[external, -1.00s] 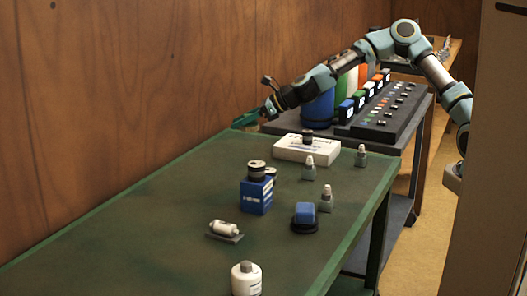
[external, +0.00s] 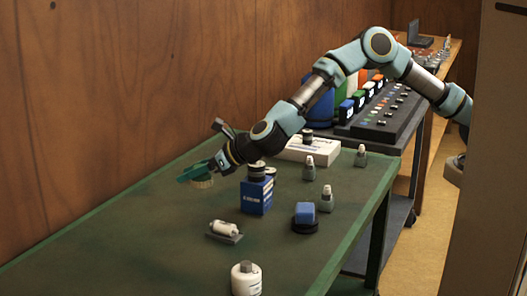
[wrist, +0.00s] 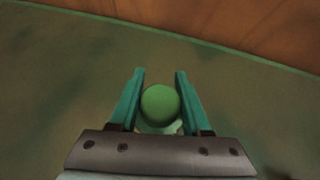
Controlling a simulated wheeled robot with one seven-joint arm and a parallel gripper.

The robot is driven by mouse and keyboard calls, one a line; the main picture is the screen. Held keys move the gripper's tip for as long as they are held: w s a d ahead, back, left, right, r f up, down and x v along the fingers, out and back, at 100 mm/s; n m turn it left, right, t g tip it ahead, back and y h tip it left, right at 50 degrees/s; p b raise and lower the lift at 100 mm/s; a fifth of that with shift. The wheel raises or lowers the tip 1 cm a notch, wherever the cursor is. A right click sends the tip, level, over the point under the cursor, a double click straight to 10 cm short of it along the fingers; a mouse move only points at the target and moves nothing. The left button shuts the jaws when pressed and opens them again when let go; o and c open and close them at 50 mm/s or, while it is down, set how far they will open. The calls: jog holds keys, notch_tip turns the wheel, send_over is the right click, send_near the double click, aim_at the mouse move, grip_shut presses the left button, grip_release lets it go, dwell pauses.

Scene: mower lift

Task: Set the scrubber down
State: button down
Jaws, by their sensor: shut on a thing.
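The scrubber has a round green knob (wrist: 160,103) in the wrist view and pale tan bristles (external: 203,184) in the external view. My gripper (wrist: 160,72) is shut on the scrubber, with one teal finger on each side of the knob. In the external view my gripper (external: 190,175) holds it over the far left part of the green table (external: 130,235), bristles facing down. Whether the bristles touch the tabletop I cannot tell.
A blue box (external: 256,198) with a dark-topped can stands just right of my gripper. A white cylinder on a grey base (external: 224,236), a white bottle (external: 246,281) and a blue item (external: 305,213) stand nearer. The table's left part is clear. A wooden wall (external: 90,110) runs behind.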

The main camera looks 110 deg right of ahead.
notch_tip(320, 180, up, 3)
send_over(199, 259)
notch_tip(199, 259, down, 11)
jog(key=shift+a+f+p, duration=0.1)
jog(key=shift+f+p, duration=0.05)
jog(key=shift+p, duration=1)
jog(key=shift+f+p, duration=0.5)
jog(key=shift+f, duration=1.6)
jog(key=shift+f, duration=0.15)
jog(key=shift+c, duration=1.8)
grip_release()
